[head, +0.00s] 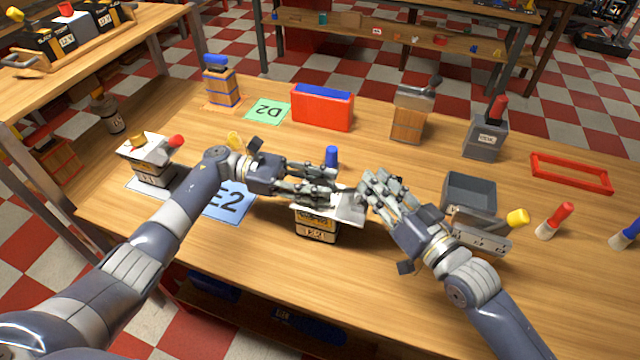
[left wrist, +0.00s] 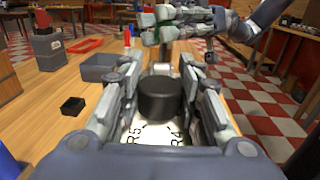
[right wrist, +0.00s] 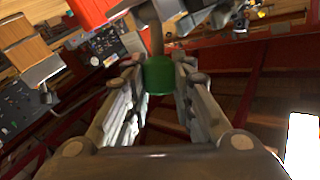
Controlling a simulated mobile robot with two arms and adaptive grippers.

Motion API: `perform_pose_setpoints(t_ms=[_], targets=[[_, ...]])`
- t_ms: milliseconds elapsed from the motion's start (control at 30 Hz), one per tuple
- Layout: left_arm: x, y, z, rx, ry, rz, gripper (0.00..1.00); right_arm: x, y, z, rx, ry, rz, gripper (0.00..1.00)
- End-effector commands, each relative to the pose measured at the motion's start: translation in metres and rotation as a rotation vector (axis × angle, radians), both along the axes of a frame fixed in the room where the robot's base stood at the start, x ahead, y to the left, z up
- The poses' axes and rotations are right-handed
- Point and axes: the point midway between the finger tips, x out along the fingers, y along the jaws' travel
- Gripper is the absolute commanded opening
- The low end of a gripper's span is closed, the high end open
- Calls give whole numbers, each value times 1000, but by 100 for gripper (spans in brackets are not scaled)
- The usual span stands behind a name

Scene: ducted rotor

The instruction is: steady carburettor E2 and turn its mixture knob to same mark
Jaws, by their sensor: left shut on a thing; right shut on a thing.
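A carburettor (head: 317,228) with a dark body, a tan label and a white top plate (head: 347,207) stands on the table under both hands. I cannot read its label surely. My left gripper (head: 335,187) is closed around a black knob (left wrist: 158,97) on the white plate. The plate's marks R5 and R4 show below the knob; its pointer is not visible. My right gripper (head: 368,197) is shut on a green grip (right wrist: 160,75) with a thin stem, which also shows in the left wrist view (left wrist: 160,34). Whether the stem joins the carburettor is unclear.
A blue E2 mat (head: 229,203) lies left of the carburettor, partly under my left arm. Another carburettor (head: 152,172) with a red grip stands farther left. A blue peg (head: 331,157) is close behind the hands. A grey bin (head: 470,192) stands right.

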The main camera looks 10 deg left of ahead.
Motion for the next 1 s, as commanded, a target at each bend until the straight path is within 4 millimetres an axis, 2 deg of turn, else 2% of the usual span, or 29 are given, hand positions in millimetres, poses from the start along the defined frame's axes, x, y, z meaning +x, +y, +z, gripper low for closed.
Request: perform_pose_setpoints(t_ms=[400,1000], targets=[[3,2,-3,8,0,-144,8,0,-1,1,0,-1,0,0],[1,4,-3,10,4,-192,8,1,-1,1,0,-3,-2,0]])
